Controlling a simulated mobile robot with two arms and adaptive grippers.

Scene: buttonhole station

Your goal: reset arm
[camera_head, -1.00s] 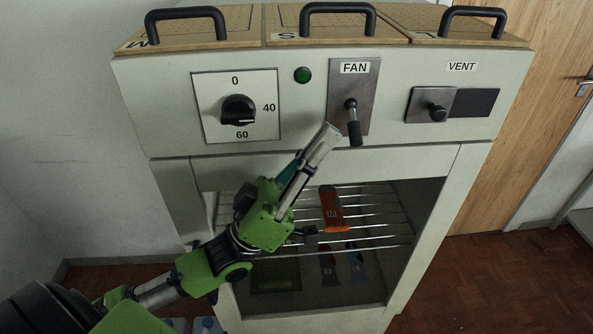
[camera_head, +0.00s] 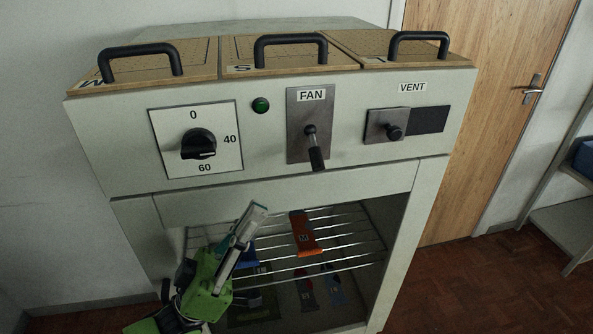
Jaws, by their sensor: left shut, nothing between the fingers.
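My left gripper (camera_head: 249,219) is shut and empty. It points up and to the right in front of the cabinet's opening, below the control panel and apart from the controls. My left arm comes in from the bottom left. The cabinet (camera_head: 265,184) has a dial (camera_head: 199,144), a FAN lever (camera_head: 315,150) that hangs down, and a VENT slide knob (camera_head: 393,131). A green lamp (camera_head: 261,105) sits between dial and lever. My right gripper is not in view.
An orange piece (camera_head: 304,232) marked M lies on the wire rack (camera_head: 345,236) inside. A blue piece (camera_head: 247,258) is partly hidden behind my gripper. Several lids with black handles (camera_head: 291,48) top the cabinet. A wooden door (camera_head: 490,110) and shelf (camera_head: 565,222) stand at right.

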